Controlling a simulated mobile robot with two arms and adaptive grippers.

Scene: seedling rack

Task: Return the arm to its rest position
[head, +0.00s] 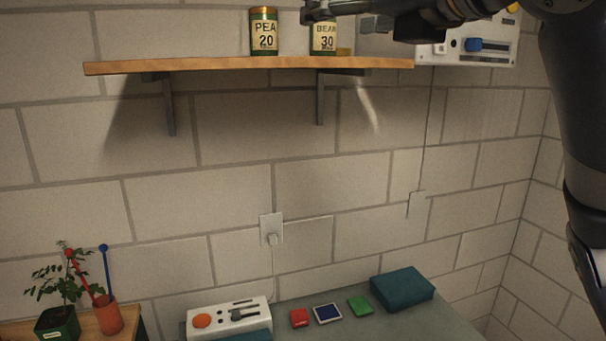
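My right arm comes in from the right edge and reaches left across the top of the view. Its gripper (318,12) is at the top edge, in front of or just above the jar labelled BEAN 30 (323,40). The jar's top is hidden by the gripper. The jar stands upright on the wooden shelf (200,67). I cannot tell whether the fingers touch the jar or whether they are open or shut. My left gripper is not in view.
A jar labelled PEA 20 (264,32) stands left on the shelf. A white control box (480,52) is on the wall behind my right arm.

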